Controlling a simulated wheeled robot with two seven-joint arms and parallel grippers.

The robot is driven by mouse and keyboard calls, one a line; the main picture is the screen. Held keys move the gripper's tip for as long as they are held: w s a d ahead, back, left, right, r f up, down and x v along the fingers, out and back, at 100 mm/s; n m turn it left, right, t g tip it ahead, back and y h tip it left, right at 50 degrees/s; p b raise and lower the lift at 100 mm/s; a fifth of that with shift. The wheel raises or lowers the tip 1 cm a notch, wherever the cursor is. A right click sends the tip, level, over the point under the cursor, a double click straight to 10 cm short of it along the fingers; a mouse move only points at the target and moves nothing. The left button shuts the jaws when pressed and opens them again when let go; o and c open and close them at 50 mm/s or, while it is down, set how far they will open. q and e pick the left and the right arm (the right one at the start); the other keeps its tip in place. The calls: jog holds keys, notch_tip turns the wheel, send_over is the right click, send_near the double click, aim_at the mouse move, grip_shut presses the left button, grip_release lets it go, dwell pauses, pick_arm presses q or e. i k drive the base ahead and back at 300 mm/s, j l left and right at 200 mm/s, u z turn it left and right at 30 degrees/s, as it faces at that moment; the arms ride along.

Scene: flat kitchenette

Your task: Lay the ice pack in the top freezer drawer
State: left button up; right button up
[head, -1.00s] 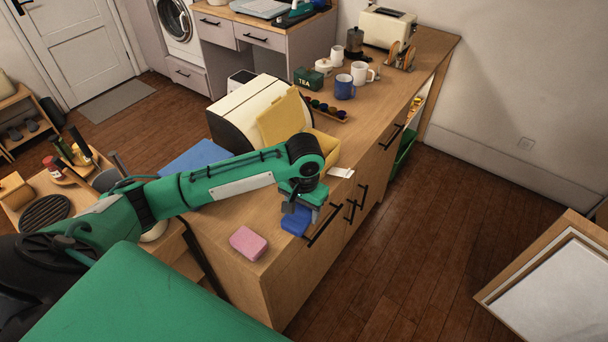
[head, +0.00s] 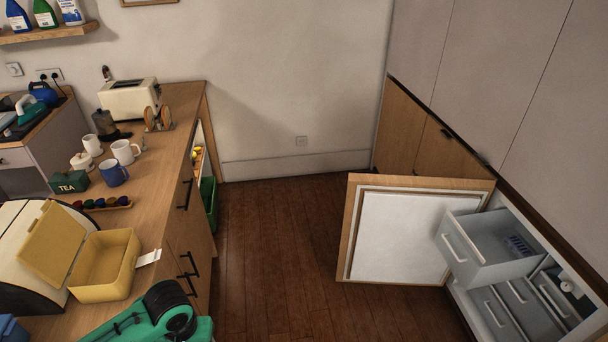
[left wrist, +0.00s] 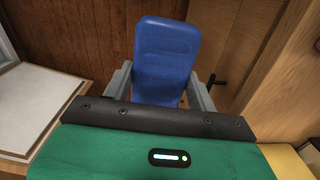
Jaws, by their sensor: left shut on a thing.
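The blue ice pack (left wrist: 165,60) is between the two grey fingers of my left gripper (left wrist: 162,85) in the left wrist view, and the gripper is shut on it. In the head view only my green left arm shows at the bottom, and its gripper is out of frame. The top freezer drawer (head: 490,248) is pulled out at the right in the head view, with a blue ribbed thing inside toward its right side. The freezer door (head: 400,235) stands wide open beside it. My right gripper is in neither current view.
The counter at left holds an open yellow box (head: 105,265), mugs (head: 113,173), a tea tin (head: 69,182) and a toaster (head: 130,98). Further freezer drawers (head: 528,305) sit below the top one. Bare wooden floor (head: 270,230) lies between counter and freezer.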

aim_at(484, 257)
jog(key=i+l+z, duration=0.2)
jog(key=l+z, duration=0.3)
jog(key=i+l+z, duration=0.2)
jog(key=z, duration=0.25)
jog(key=i+l+z, duration=0.2)
jog(key=i+z, duration=0.15)
jog(key=z, duration=0.15)
jog(key=i+l, duration=0.15)
jog(key=i, duration=0.45)
jog(key=i+l+z, duration=0.15)
jog(key=i, duration=0.4)
